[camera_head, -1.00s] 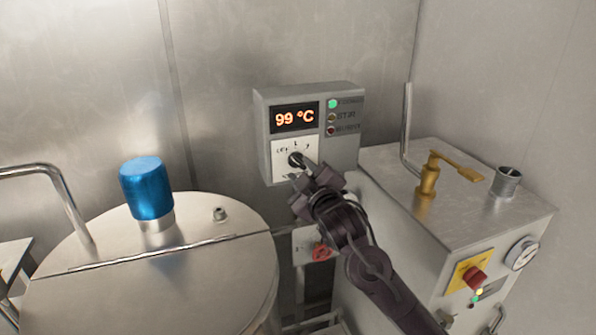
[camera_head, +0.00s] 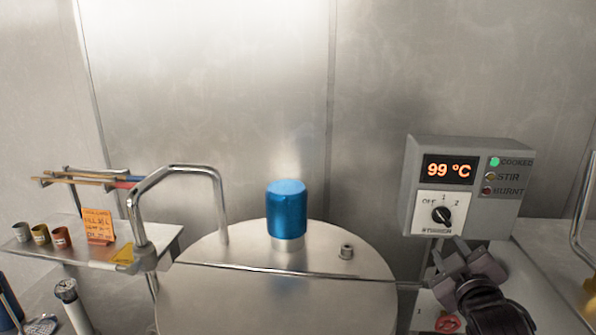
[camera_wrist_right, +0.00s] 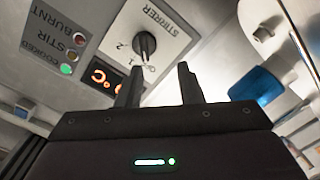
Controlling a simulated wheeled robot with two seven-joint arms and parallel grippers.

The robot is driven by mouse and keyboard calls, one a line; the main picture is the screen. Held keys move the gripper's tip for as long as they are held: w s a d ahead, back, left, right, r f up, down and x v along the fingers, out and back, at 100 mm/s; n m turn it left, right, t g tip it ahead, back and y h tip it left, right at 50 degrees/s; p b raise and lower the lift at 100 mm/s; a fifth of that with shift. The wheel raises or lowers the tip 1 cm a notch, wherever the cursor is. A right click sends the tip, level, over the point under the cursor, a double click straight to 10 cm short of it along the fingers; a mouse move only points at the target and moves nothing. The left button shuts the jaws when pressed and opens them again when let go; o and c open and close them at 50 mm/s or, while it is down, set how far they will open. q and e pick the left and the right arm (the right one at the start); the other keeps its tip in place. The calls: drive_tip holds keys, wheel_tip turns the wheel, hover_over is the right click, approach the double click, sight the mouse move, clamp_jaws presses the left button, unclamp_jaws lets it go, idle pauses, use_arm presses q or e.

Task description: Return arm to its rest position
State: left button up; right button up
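My right gripper (camera_head: 450,262) is just below the control box (camera_head: 412,185) in the head view. It is apart from the black stirrer knob (camera_head: 441,215). In the right wrist view the two fingers (camera_wrist_right: 160,88) stand apart with nothing between them. The knob (camera_wrist_right: 144,44) shows beyond their tips there. The knob sits on a white plate marked OFF, 1 and 2; its exact setting is hard to read. The display (camera_head: 449,170) reads 99 °C and the green light by COOKED is lit. My left gripper is not in view.
A steel vessel (camera_head: 215,300) with a blue cap (camera_head: 287,209) and a bent pipe (camera_head: 180,170) stands left of the box. A shelf (camera_head: 165,240) at the left holds small cups (camera_head: 40,234) and an orange sign (camera_head: 98,225). A red knob (camera_head: 447,323) is below my gripper.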

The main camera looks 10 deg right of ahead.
drive_tip(key=s+a+f+m+g+y, duration=0.1)
drive_tip(key=s+a+f+g, duration=0.2)
drive_tip(key=f, duration=0.4)
drive_tip(key=s+a+f+m+g+y, duration=0.1)
drive_tip(key=s+a+f+g, duration=0.25)
drive_tip(key=f, duration=0.45)
drive_tip(key=s+a+f+m+g+y, duration=0.1)
drive_tip(key=s+a+f+g, duration=0.3)
drive_tip(key=s, duration=0.4)
drive_tip(key=s+a+f+m+g+y, duration=0.1)
drive_tip(key=s+a+f+g, duration=0.2)
drive_tip(key=s+a+f, duration=0.4)
wheel_tip(320, 180, down, 28)
drive_tip(key=s+d+g, duration=0.1)
drive_tip(key=s+d, duration=0.1)
drive_tip(key=s+d+f, duration=0.2)
drive_tip(key=s+f, duration=0.7)
drive_tip(key=s, duration=0.1)
drive_tip(key=s+d+f+g, duration=0.1)
drive_tip(key=s+d+f, duration=0.1)
drive_tip(key=s+f, duration=0.7)
drive_tip(key=shift+s+f, duration=0.4)
drive_tip(key=shift+f, duration=0.2)
